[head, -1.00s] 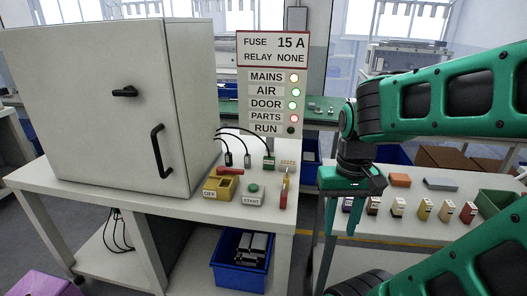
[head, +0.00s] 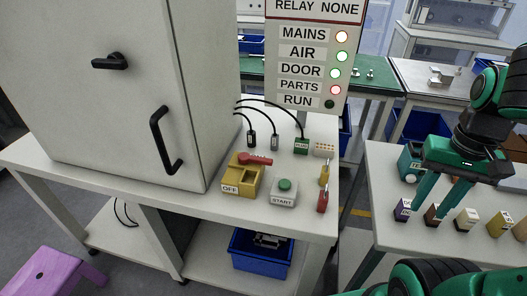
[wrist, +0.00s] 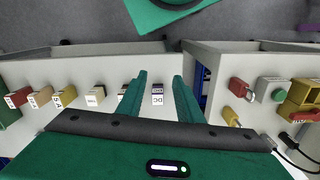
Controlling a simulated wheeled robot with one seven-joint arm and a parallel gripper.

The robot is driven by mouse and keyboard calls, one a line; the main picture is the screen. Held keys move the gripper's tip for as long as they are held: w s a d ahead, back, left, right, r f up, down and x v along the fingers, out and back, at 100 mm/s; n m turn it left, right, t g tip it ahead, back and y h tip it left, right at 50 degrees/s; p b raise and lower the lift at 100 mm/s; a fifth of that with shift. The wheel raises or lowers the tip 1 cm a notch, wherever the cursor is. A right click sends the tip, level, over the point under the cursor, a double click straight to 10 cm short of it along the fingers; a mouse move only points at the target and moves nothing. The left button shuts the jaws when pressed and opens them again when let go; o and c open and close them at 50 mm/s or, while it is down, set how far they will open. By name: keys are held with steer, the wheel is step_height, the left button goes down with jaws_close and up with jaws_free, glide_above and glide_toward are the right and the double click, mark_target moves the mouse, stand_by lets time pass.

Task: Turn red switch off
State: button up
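The red switch (head: 255,160) is a red lever on a yellow box (head: 243,182) with an OFF label on its front. The lever lies across the top of the box, pointing right in the head view. The box also shows at the right edge of the wrist view (wrist: 298,96), with the red lever (wrist: 305,116) on its near side. My gripper (head: 425,216) is over the right-hand table, well to the right of the switch. Its fingers (wrist: 159,80) are apart in the wrist view, with nothing held between them.
A green START button (head: 284,190) stands beside the yellow box. The cabinet (head: 120,90) rises to the left. Several labelled blocks (head: 466,219) stand below my gripper. A gap separates the tables.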

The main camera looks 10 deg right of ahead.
steer(key=shift+r, duration=0.1)
steer(key=w+a+r+n, duration=0.25)
steer(key=w+n, duration=0.25)
steer(key=w, duration=0.4)
steer(key=n, duration=1.5)
glide_above(263, 158)
step_height(263, 158, down, 10)
steer(key=shift+r, duration=0.2)
